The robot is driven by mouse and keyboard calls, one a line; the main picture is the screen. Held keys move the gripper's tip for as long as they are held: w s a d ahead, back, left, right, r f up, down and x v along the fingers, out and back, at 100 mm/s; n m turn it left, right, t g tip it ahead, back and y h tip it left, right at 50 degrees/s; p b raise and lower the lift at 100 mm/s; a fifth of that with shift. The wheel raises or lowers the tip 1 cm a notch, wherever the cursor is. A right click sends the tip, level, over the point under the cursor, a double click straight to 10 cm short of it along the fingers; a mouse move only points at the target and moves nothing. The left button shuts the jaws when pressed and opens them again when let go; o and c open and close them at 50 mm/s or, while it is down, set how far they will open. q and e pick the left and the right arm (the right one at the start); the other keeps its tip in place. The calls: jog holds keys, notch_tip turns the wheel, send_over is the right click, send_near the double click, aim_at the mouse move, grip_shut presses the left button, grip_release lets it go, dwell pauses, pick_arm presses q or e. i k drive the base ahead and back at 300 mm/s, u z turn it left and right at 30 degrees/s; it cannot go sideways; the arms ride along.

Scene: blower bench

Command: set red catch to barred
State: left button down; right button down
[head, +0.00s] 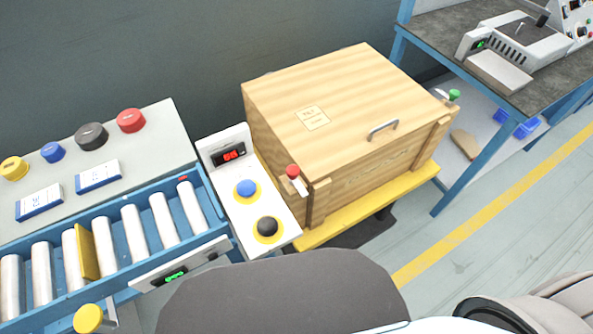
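The red catch (292,171) sits at the left front corner of a closed wooden crate (335,85). It is a red knob on a short pale lever, and the lever slants down and right from the knob against the corner post. I cannot tell from this view whether it is barred. A green catch (454,95) is at the crate's right front corner, its pale lever pointing left. A metal handle (383,130) is on the lid near the front edge. Neither of my grippers is in view.
Left of the crate stand a panel with a blue button (246,188) and a black button (267,227), and a roller conveyor (133,231). A yellow knob (88,318) is at the bottom left. A blue-framed bench (430,38) stands at the right. Floor is clear in front of the crate's right side.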

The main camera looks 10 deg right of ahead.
aim_at(292, 170)
jog(key=z, duration=1.3)
jog(key=k, duration=0.5)
jog(key=u, duration=1.2)
